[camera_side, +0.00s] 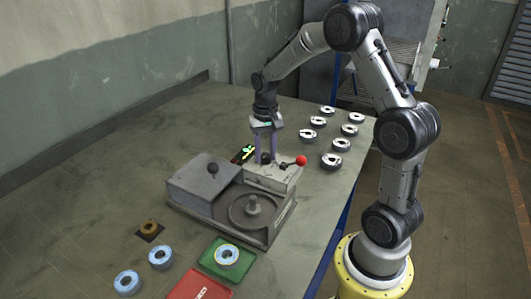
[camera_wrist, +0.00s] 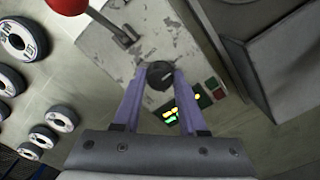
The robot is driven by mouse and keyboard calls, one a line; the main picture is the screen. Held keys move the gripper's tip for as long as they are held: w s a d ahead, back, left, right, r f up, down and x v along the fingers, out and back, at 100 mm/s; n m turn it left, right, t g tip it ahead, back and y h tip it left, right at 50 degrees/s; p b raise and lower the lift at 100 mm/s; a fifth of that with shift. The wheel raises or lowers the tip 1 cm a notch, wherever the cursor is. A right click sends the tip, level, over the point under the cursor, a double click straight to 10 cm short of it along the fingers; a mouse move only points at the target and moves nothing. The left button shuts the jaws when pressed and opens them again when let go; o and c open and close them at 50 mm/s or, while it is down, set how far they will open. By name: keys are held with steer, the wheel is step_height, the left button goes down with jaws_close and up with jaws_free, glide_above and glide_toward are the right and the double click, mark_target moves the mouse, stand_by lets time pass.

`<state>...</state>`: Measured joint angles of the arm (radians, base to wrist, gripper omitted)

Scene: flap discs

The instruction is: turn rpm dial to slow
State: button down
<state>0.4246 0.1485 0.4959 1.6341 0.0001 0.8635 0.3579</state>
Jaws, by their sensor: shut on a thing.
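The rpm dial (camera_wrist: 160,75) is a small dark round knob on the worn grey top of the machine (camera_side: 221,192). In the wrist view it sits between the tips of my gripper (camera_wrist: 160,78), whose two purple fingers are shut on it. In the side view my gripper (camera_side: 266,160) points straight down at the machine's back right part, and the dial is a small dark spot largely hidden by the fingers. I cannot read any mark for slow. A small panel with lit green and yellow signs (camera_wrist: 182,115) is beside the dial; it also shows in the side view (camera_side: 243,154).
A lever with a red ball (camera_side: 301,160) stands close to the right of my gripper. Several discs (camera_side: 341,144) lie at the table's right. A green tray with a disc (camera_side: 209,265), a red tray (camera_side: 198,287) and blue-rimmed discs (camera_side: 161,257) are in front. The table's left is clear.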

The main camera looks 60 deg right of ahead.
mark_target(266, 155)
steer(key=shift+r, duration=0.1)
stand_by(0.3)
steer(key=shift+c, duration=2.3)
jaws_free()
step_height(266, 155, up, 14)
